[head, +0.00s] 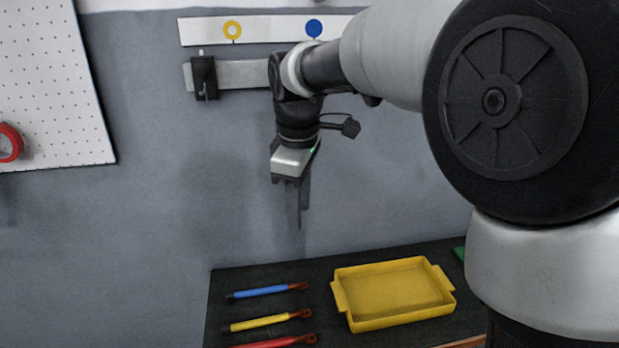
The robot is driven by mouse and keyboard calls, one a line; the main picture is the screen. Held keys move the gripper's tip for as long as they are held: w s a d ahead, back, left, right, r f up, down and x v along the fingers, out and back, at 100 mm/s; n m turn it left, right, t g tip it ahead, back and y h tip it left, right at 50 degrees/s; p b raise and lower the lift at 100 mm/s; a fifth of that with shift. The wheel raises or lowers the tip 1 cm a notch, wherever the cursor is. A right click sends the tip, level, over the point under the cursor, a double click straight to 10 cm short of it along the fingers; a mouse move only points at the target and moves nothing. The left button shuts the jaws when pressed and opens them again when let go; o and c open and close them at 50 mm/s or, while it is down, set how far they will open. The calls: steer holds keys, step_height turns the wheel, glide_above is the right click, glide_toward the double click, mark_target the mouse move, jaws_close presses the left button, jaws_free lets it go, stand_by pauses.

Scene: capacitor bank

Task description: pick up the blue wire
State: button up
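The blue wire (262,291) lies on the black table top at the left, with a reddish-brown lug at its right end and a dark left end. It is the farthest back of the wires there. My gripper (300,218) hangs pointing down above and behind the table, in front of the grey wall. It is well above the blue wire and apart from it. Its dark fingers blend together against the wall, so their opening is unclear. I see nothing held in it.
A yellow wire (264,322) and a red wire (273,341) lie in front of the blue one. An empty yellow tray (343,298) stands to the right. A wall rail with a black clamp (205,78) is behind my arm, below a white strip with coloured marks.

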steer(key=w+a+f+n+g+b, duration=0.15)
steer(key=w+a+f+n, duration=0.35)
steer(key=a+f, duration=0.55)
glide_above(258, 289)
steer(key=shift+n, duration=0.4)
steer(key=f, duration=1)
steer(key=shift+s+d+f, duration=0.15)
steer(key=shift+d, duration=0.05)
steer(key=shift+a+f, duration=0.2)
steer(key=shift+f, duration=2.85)
jaws_close()
